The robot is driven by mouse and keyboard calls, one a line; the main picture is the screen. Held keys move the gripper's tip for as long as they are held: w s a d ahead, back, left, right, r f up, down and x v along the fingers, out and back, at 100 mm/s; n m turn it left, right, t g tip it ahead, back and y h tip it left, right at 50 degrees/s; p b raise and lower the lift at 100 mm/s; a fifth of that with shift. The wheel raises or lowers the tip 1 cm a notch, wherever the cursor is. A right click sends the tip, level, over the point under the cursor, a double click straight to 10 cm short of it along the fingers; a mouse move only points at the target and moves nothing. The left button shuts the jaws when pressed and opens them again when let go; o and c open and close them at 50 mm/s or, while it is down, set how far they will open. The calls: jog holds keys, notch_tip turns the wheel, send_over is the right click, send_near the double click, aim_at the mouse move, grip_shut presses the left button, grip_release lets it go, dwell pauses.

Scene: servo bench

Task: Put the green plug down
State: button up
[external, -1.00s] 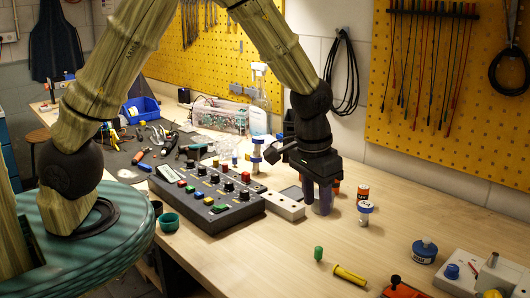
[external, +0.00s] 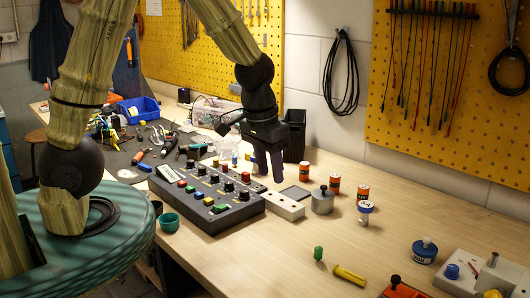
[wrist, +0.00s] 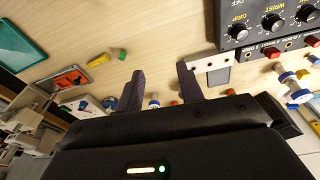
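My gripper (external: 268,178) is well behind and to the left of the plug, above the bench near the white holed block (external: 284,206). In the wrist view its two dark fingers (wrist: 160,72) are spread, with nothing held between them.
A yellow cylinder (external: 349,274) lies right of the plug. A black control console (external: 207,198) stands left of the white block. A grey knobbed weight (external: 321,203) and orange canisters (external: 334,184) stand right of my gripper.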

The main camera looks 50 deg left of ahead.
jog(key=s+a+r+n, duration=0.1)
jog(key=s+a+r, duration=0.1)
jog(key=s+a, duration=0.6)
jog(key=a, duration=0.2)
jog(key=shift+a+r+t, duration=0.35)
jog(key=shift+a+t, duration=0.05)
dwell(0.3)
